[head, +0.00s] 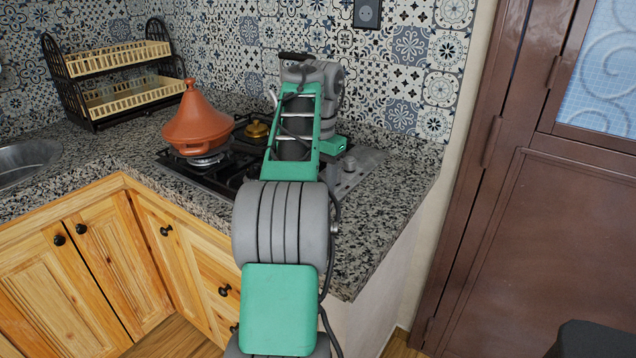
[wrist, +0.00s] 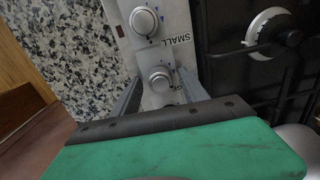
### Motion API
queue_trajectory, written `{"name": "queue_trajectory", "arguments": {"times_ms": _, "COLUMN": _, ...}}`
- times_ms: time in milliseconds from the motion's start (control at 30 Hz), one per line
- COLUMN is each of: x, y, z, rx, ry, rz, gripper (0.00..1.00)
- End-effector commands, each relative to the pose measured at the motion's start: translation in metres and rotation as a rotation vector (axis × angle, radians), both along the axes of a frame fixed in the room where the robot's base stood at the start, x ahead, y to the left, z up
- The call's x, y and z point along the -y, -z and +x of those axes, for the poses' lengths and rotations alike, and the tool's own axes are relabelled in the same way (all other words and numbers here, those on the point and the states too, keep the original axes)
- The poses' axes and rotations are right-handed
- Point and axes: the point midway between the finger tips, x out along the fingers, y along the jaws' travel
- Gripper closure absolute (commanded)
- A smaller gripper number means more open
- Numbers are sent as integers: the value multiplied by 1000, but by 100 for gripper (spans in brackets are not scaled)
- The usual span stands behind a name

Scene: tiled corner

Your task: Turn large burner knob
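The stove's steel knob panel (wrist: 178,52) runs down the middle of the wrist view, and its right end (head: 365,163) shows in the head view. A round silver knob (wrist: 160,79) lies between the two fingers of my gripper (wrist: 159,84). The fingers are apart, one on each side of the knob; I cannot tell whether they touch it. This knob's label is mostly hidden by the right finger. Another silver knob (wrist: 145,20), beside the word SMALL, sits farther up the panel. In the head view my arm hides the fingertips and most of the panel.
A burner (wrist: 270,33) lies right of the panel in the wrist view. An orange tagine (head: 198,125) stands on the stove's left side. A two-tier dish rack (head: 110,75) stands behind it. The speckled counter (head: 395,185) is bare right of the stove.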

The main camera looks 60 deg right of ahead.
Motion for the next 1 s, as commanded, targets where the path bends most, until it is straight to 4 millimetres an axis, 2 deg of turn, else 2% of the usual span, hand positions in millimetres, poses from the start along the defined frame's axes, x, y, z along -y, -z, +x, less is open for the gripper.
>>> {"name": "queue_trajectory", "arguments": {"times_ms": 267, "x": 0, "y": -5, "z": 0, "rx": 1, "ry": 1, "rz": -2, "gripper": 47}}
{"name": "queue_trajectory", "arguments": {"times_ms": 500, "x": 1, "y": -55, "z": -2, "rx": 1, "ry": 1, "rz": -4, "gripper": 47}}
{"name": "queue_trajectory", "arguments": {"times_ms": 633, "x": 0, "y": -73, "z": -2, "rx": 1, "ry": 0, "rz": -1, "gripper": 47}}
{"name": "queue_trajectory", "arguments": {"times_ms": 733, "x": 0, "y": -79, "z": -2, "rx": 0, "ry": 0, "rz": -1, "gripper": 47}}
{"name": "queue_trajectory", "arguments": {"times_ms": 967, "x": 0, "y": -78, "z": -3, "rx": 0, "ry": 0, "rz": -1, "gripper": 47}}
{"name": "queue_trajectory", "arguments": {"times_ms": 1000, "x": 0, "y": -78, "z": -2, "rx": 0, "ry": 0, "rz": -1, "gripper": 49}}
